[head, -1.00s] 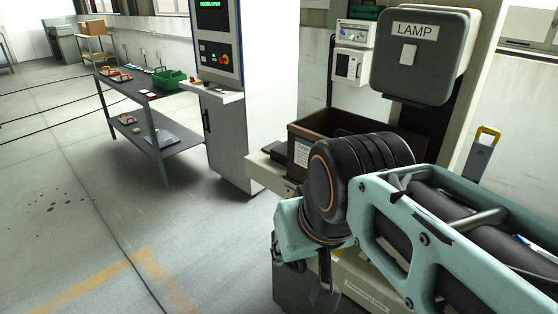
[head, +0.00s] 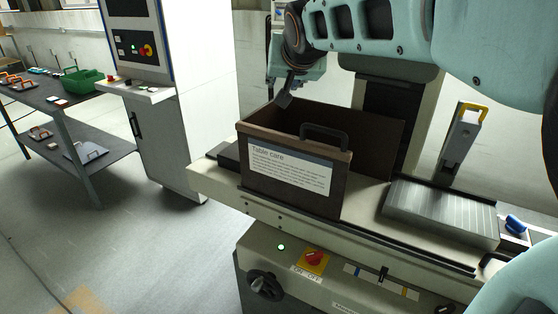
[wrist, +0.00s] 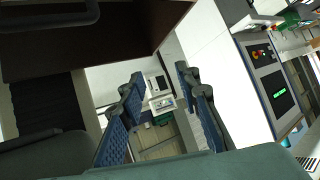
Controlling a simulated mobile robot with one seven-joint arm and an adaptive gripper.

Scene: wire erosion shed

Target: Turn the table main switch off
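The likely table main switch (head: 314,259) is a red rotary handle on a yellow plate, on the machine's front below the table edge in the head view. Small ON and OFF lettering is beneath it; which way the handle points is too small to tell. A green lamp (head: 281,246) glows to its upper left. My gripper (head: 284,98) is high at the far left corner of the brown box, well above and behind the switch. In the wrist view its blue-padded fingers (wrist: 158,88) are apart with nothing between them. The switch does not show there.
A brown box (head: 225,145) labelled "Table care" stands on the machine table above the switch. A black knob (head: 264,285) sits lower left of the switch. A grey ribbed plate (head: 440,212) lies right. A cabinet (head: 165,130) has another red knob (head: 146,50). Floor at front left is clear.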

